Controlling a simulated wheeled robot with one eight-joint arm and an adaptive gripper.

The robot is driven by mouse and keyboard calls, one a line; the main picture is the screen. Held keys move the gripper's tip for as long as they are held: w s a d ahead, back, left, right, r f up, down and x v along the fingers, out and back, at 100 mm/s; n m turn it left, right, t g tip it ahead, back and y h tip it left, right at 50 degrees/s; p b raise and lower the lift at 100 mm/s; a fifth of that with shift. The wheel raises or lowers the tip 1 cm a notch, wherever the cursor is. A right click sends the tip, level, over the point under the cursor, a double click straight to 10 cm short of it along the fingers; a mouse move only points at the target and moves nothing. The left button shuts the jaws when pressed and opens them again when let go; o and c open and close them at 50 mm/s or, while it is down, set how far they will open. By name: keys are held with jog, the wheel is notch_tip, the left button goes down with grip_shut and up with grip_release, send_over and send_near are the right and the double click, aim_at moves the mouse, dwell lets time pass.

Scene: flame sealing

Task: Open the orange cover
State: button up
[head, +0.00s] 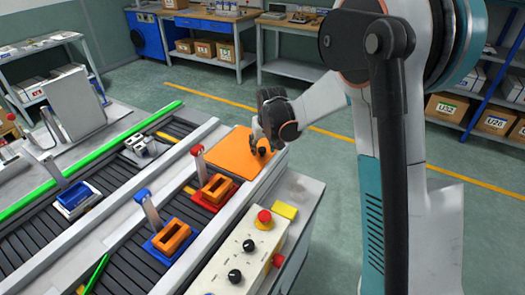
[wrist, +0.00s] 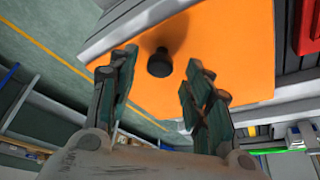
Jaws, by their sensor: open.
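The orange cover (head: 236,158) is a flat panel lying at the far end of the conveyor bench. It fills much of the upper wrist view (wrist: 225,45), with a small black knob (wrist: 160,63) standing on it. The knob also shows in the head view (head: 263,151). My gripper (wrist: 158,80) is open, with one finger on each side of the knob in the wrist view. I cannot tell whether a finger touches it. In the head view my gripper (head: 262,140) is just above the cover's right part and hides some of it.
A red fixture (head: 215,190) and a blue fixture (head: 172,237), both with orange parts, stand on the near conveyor beside the cover. A control box (head: 240,258) with a red button (head: 264,217) lies nearer. Shelves stand behind; the green floor is clear.

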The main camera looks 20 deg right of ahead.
jog(key=shift+x, duration=0.85)
jog(key=shift+c, duration=0.3)
grip_shut()
jog(key=shift+w+a+r, duration=0.1)
jog(key=shift+r, duration=0.5)
jog(key=w+a+r+g+h+p, duration=0.3)
jog(key=w+a+r+p, duration=0.1)
jog(key=r, duration=0.2)
jog(key=w+a+r+n+g+h+p, duration=0.1)
jog(key=w+a+r+g+h+p, duration=0.3)
jog(key=r+p, duration=0.1)
jog(key=shift+a+r+n+h, duration=0.15)
jog(key=shift+r+n+h, duration=0.15)
jog(key=shift+r, duration=0.6)
jog(key=shift+w, duration=0.2)
